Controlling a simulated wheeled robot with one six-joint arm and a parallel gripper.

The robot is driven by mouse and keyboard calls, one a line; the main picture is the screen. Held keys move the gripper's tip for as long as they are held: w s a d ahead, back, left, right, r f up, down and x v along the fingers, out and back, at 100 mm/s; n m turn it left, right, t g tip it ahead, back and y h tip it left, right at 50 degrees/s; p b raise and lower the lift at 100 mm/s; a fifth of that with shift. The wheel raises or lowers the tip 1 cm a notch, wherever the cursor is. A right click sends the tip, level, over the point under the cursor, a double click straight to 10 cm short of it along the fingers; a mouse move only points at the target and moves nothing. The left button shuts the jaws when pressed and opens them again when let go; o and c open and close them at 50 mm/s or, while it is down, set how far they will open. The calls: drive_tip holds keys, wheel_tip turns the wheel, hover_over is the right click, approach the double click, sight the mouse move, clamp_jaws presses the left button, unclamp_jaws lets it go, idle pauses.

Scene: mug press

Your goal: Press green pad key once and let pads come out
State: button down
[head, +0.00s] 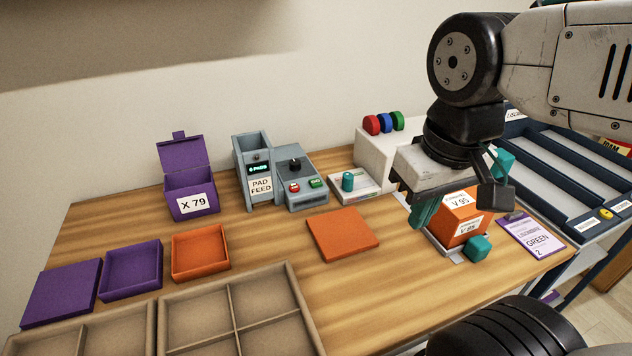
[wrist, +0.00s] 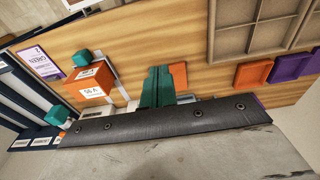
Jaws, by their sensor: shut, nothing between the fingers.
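The pad feed machine (head: 252,168) stands at the back of the table, a grey-blue hopper with a small lit display and a "PAD FEED" label. Joined to its right is a control box (head: 300,166) with a dark knob, a red key (head: 294,188) and the green key (head: 316,183). No loose pads show by the machine. My gripper (head: 422,212) hangs to the right of the machine, clear of the keys, beside the orange box (head: 462,222). Its teal fingers (wrist: 158,86) are together and empty in the wrist view.
A white block with a teal knob (head: 348,181) stands between machine and gripper. An orange plate (head: 342,234) lies in front. Purple box (head: 190,190), trays and divided organizers (head: 235,300) fill the left. A teal cube (head: 479,247) and clipboard (head: 532,233) lie right.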

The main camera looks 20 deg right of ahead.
drive_tip(key=shift+f, duration=0.1)
drive_tip(key=m+t+y, duration=0.3)
drive_tip(key=t+y, duration=0.3)
hover_over(319, 183)
wheel_tip(319, 183, down, 10)
drive_tip(key=shift+w+n+h, duration=0.1)
drive_tip(key=shift+n+h, duration=0.2)
drive_tip(key=shift+n, duration=0.3)
drive_tip(key=shift+f, duration=0.1)
drive_tip(key=shift+f, duration=4.4)
